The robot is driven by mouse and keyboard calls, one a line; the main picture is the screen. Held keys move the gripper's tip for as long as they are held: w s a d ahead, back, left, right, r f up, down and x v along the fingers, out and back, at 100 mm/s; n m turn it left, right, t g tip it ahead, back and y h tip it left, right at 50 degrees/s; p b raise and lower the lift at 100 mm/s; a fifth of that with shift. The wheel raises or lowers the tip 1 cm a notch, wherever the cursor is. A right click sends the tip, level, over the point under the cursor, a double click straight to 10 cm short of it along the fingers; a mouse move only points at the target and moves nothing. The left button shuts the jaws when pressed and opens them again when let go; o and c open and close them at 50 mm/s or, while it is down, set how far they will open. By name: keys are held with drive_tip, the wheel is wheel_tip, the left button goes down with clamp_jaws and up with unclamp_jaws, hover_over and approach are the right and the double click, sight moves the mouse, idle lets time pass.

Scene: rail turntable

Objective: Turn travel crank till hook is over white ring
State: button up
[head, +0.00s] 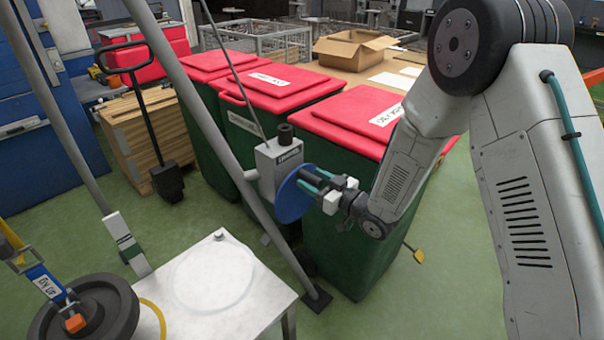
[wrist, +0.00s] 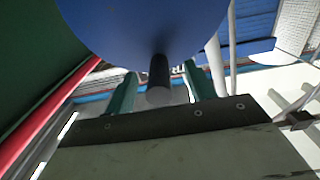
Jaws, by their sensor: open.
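The travel crank is a blue disc (head: 290,196) on a grey labelled box (head: 279,158) fixed to a slanted post. In the wrist view, the disc (wrist: 145,25) fills the top, with its black handle (wrist: 158,78) sticking out. My gripper (head: 328,186) is at the disc; its open green fingers (wrist: 160,92) stand on either side of the handle, and contact cannot be told. A labelled blue strap ends in an orange piece (head: 75,322), perhaps the hook, at a dark round weight (head: 112,300), lower left. The faint white ring (head: 215,278) lies on the white table to its right.
A yellow ring (head: 153,315) shows on the table's left, partly hidden by the weight. Green bins with red lids (head: 340,118) stand close behind the crank and my arm. Slanted grey poles cross the left side.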

clamp_jaws()
drive_tip(key=shift+s, duration=0.1)
drive_tip(key=shift+s+a+f, duration=0.15)
drive_tip(key=shift+s+a, duration=0.3)
drive_tip(key=shift+s, duration=0.05)
drive_tip(key=shift+s+a+f, duration=0.15)
drive_tip(key=shift+s+a, duration=0.25)
drive_tip(key=shift+s, duration=0.1)
drive_tip(key=shift+r, duration=0.1)
